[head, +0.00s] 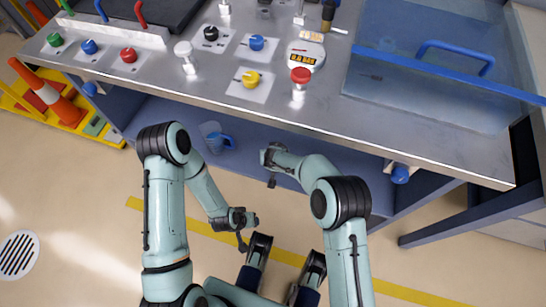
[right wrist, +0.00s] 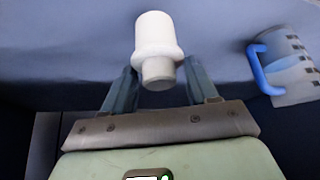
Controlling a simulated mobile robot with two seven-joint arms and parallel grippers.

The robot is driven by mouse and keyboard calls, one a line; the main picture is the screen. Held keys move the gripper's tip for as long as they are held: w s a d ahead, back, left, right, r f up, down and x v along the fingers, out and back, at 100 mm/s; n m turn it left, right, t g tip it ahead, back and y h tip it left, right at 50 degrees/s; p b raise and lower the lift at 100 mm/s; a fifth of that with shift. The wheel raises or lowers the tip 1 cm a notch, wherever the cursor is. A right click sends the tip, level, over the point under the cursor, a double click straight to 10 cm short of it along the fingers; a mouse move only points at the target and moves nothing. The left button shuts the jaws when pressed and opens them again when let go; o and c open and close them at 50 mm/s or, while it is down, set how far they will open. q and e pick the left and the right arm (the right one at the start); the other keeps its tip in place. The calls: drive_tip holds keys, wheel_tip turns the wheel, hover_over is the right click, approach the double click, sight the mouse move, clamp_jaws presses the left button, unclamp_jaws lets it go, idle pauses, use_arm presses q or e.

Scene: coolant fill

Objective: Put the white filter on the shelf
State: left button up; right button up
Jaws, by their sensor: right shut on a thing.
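The white filter (right wrist: 157,38) is a white cylinder with a wider collar and a narrower end, seen in the right wrist view between the fingers of my right gripper (right wrist: 160,75). That gripper is shut on it. In the head view my right gripper (head: 271,163) is under the counter's front edge, over the blue shelf (head: 175,112). The filter is hidden there. I cannot tell whether it touches the shelf surface. My left gripper (head: 241,228) hangs low in front of the shelf, apart from everything; its finger opening is unclear.
A clear pitcher with a blue handle (head: 217,139) stands on the shelf left of my right gripper; the right wrist view shows it at right (right wrist: 288,65). The steel counter (head: 400,140) overhangs the shelf. A blue valve knob (head: 400,174) hangs under its edge at right.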

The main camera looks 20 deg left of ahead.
use_arm(q)
drive_tip(key=shift+w+a+f+b, duration=0.35)
drive_tip(key=shift+w+f, duration=0.1)
use_arm(e)
drive_tip(key=shift+f, duration=1.7)
use_arm(q)
drive_tip(key=shift+s, duration=0.1)
use_arm(e)
drive_tip(key=shift+f, duration=0.15)
drive_tip(key=o, duration=1.1)
use_arm(q)
drive_tip(key=shift+s+f, duration=0.25)
drive_tip(key=shift+s+d+r+p, duration=0.2)
drive_tip(key=shift+d+r+p, duration=0.1)
drive_tip(key=shift+r, duration=0.15)
drive_tip(key=shift+s+d+r+p, duration=0.15)
drive_tip(key=shift+d+r+p, duration=0.1)
drive_tip(key=shift+r, duration=0.2)
use_arm(e)
drive_tip(key=v, duration=1.2)
